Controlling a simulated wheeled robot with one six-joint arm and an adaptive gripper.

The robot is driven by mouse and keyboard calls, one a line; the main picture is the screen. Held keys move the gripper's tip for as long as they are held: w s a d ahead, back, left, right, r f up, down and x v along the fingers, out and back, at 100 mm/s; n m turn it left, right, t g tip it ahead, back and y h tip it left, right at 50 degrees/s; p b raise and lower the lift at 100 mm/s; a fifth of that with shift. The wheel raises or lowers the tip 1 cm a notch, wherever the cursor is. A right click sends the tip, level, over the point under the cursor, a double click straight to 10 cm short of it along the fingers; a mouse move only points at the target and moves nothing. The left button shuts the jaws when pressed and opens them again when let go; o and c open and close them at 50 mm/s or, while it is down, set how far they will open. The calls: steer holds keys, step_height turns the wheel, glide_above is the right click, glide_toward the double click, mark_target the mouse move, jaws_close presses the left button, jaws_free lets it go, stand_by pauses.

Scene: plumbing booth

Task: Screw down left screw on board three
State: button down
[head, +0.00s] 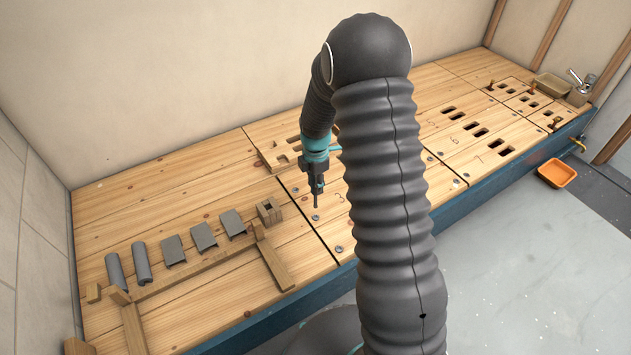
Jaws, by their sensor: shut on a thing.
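Board three (333,226) is a light wooden panel marked "3", partly hidden behind my arm. Several grey screw heads sit along its left side: one farther back (295,190), one in the middle (316,218) and one near the front edge (339,249). My gripper (316,180) points straight down over this side, shut on a slim driver tool (317,203). The tool's thin tip is just above or at the middle screw head; I cannot tell whether they touch. The right part of the board is hidden by my arm.
To the left, grey pipe pieces (142,262), grey brackets (204,237), a small wooden block (269,211) and a wooden frame (272,264) lie on the bench. A notched wooden piece (272,150) lies behind the gripper. An orange tray (557,173) is at right.

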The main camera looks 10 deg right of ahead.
mark_target(316, 205)
steer(key=shift+f, duration=0.1)
steer(key=shift+f+b, duration=2.1)
steer(key=shift+f, duration=1.35)
steer(key=m, duration=0.3)
steer(key=shift+r+m+p, duration=0.15)
steer(key=shift+m+p, duration=0.15)
steer(key=shift+p, duration=0.05)
steer(key=m, duration=0.5)
steer(key=shift+p, duration=0.35)
steer(key=m+b, duration=0.1)
steer(key=m, duration=0.4)
steer(key=shift+w+m, duration=0.1)
steer(key=shift+m, duration=0.3)
steer(key=m, duration=0.5)
steer(key=shift+m, duration=0.4)
steer(key=shift+n, duration=0.8)
steer(key=shift+r+p, duration=2.05)
steer(key=shift+r, duration=1.9)
